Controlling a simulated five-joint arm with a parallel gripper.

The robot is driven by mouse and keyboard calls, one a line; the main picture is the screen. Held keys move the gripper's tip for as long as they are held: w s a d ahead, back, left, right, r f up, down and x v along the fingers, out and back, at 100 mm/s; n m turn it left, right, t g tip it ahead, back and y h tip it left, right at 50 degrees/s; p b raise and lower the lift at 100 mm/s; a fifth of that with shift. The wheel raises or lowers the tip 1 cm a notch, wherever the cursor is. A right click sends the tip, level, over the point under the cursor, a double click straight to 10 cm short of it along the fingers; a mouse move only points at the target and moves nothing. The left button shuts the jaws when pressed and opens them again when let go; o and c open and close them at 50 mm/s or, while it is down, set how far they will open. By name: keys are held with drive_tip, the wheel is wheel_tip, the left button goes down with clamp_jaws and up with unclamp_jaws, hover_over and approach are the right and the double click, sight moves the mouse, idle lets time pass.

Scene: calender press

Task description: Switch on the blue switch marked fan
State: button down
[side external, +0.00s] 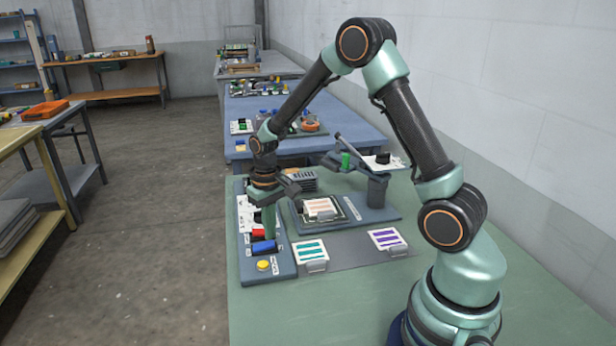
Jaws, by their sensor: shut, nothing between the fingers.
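The blue switch (264,248) is on the blue-grey control panel (283,266) at the near left of the green bench. It is a rocker-like block; I cannot read a fan marking or tell which way it is set. My gripper (270,236) points down with its green fingers shut and empty. The fingertips are right at the far edge of the blue switch in the picture, beside the red switch (258,233). I cannot tell whether they touch the blue switch.
A yellow button (263,265) sits at the panel's near end. To the right are a card with teal stripes (311,250), a card with purple stripes (386,238) and a press with a lever (368,155). The bench's near part (310,315) is clear.

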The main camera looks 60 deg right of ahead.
drive_tip(key=shift+f, duration=0.9)
idle(0.5)
drive_tip(key=shift+r, duration=3.5)
wheel_tip(320, 180, up, 10)
drive_tip(key=n+t, duration=0.1)
drive_tip(key=t, duration=0.1)
hover_over(271, 243)
drive_tip(key=s+a, duration=0.4)
drive_tip(key=s+a+r+n+t, duration=0.2)
drive_tip(key=s+a+r+t, duration=0.1)
drive_tip(key=s, duration=0.6)
drive_tip(key=shift+a+r+t, duration=0.3)
drive_tip(key=shift+r, duration=0.5)
